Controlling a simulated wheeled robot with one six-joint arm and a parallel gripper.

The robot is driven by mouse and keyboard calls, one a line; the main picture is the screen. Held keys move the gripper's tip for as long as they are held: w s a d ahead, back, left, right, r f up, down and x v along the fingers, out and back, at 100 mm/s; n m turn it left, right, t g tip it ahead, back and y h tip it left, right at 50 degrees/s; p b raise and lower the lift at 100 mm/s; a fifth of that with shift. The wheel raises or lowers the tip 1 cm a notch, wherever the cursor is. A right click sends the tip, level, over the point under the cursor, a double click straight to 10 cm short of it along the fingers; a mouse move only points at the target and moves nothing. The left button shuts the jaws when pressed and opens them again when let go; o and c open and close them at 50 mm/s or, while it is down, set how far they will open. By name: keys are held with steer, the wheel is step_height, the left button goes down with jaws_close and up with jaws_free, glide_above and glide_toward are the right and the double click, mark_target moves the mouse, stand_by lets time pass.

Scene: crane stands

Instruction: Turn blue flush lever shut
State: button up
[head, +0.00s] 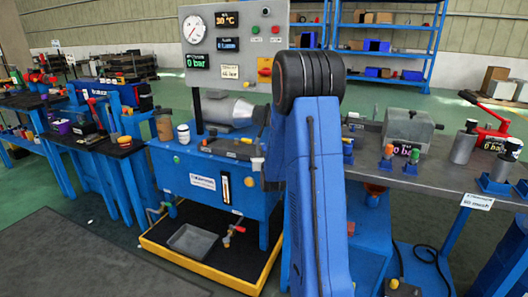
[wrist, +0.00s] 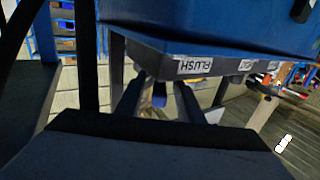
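In the wrist view a label reading FLUSH (wrist: 195,65) appears upside down on the dark edge of a blue body. A small blue piece (wrist: 160,94), which looks like the blue flush lever, shows just below that edge. My gripper (wrist: 158,101) has its two grey fingers apart, one on each side of the blue piece; I cannot tell whether either touches it. The lever's angle is not clear. In the head view my blue arm covers the middle of the bench, and the gripper and the flush lever are hidden behind it.
A blue tank (head: 190,165) stands left of my arm, above a yellow-rimmed tray (head: 195,272) with a red-handled valve (head: 238,229). A gauge panel (head: 200,60) rises behind it. A grey bench (head: 405,181) with several fittings is on the right. Floor at front left is clear.

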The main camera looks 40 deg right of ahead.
mark_target(264, 146)
steer(key=shift+r, duration=0.1)
step_height(264, 146, up, 10)
steer(key=shift+f, duration=0.1)
stand_by(0.3)
